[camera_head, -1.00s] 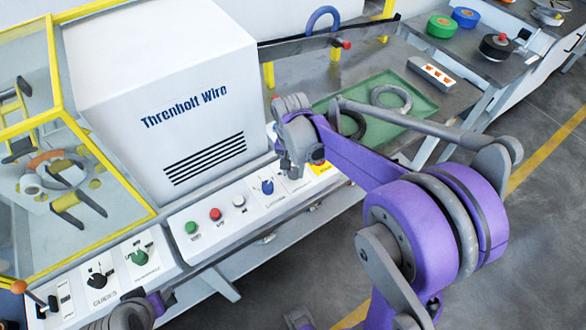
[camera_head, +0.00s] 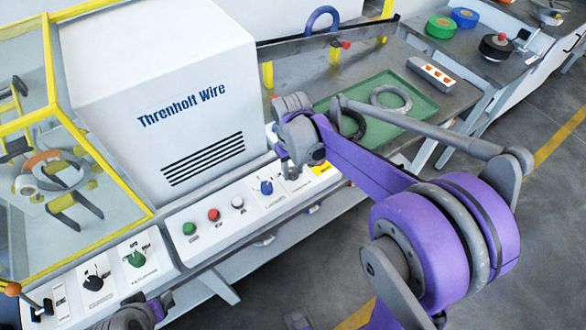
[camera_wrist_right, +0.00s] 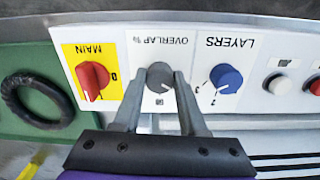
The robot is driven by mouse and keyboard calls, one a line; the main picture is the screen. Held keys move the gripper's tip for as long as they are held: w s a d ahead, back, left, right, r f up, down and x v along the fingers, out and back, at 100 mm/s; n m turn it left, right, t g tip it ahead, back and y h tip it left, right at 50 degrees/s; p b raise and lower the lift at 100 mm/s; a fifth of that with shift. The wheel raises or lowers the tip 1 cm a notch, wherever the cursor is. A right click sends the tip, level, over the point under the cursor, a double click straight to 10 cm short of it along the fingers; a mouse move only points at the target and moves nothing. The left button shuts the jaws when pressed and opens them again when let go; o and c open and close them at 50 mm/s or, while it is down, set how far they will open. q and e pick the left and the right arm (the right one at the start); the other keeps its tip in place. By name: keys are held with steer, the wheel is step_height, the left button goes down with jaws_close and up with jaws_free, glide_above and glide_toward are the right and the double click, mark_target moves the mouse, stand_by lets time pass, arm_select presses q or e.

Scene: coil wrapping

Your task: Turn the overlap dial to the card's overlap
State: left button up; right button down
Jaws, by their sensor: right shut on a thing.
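The overlap dial (camera_wrist_right: 160,75) is a grey knob on a white plate marked "OVERLAP %" in the right wrist view, where the lettering is upside down. My right gripper (camera_wrist_right: 162,84) is shut on this dial, one finger on each side. The fingers cover much of its scale, so I cannot read its setting. In the head view the right gripper (camera_head: 291,168) is at the far end of the control panel, and the dial is hidden behind it. No readable card shows. Of my left arm only a part shows at the bottom left; its gripper fingers are not visible.
The blue layers dial (camera_wrist_right: 226,78) and red main switch (camera_wrist_right: 92,80) on its yellow plate flank the overlap dial closely. Green, red and white buttons (camera_head: 213,214) sit farther along. A green tray (camera_head: 420,108) with coils lies behind my right arm.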

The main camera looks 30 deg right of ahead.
mark_target(292, 172)
stand_by(0.4)
steer(key=shift+c, duration=2.2)
jaws_free()
step_height(292, 172, up, 11)
steer(key=shift+p, duration=0.45)
steer(key=shift+a+f, duration=0.1)
steer(key=shift+a, duration=0.05)
steer(key=s+a+f+t+p, duration=0.1)
steer(key=s+a+f+t, duration=0.1)
steer(key=s, duration=0.5)
steer(key=s+a+f+t+p, duration=0.1)
steer(key=s+a+f+t, duration=0.2)
steer(key=s, duration=0.5)
steer(key=shift+s+a+f, duration=0.15)
steer(key=shift+a+f, duration=0.2)
steer(key=shift+a, duration=0.35)
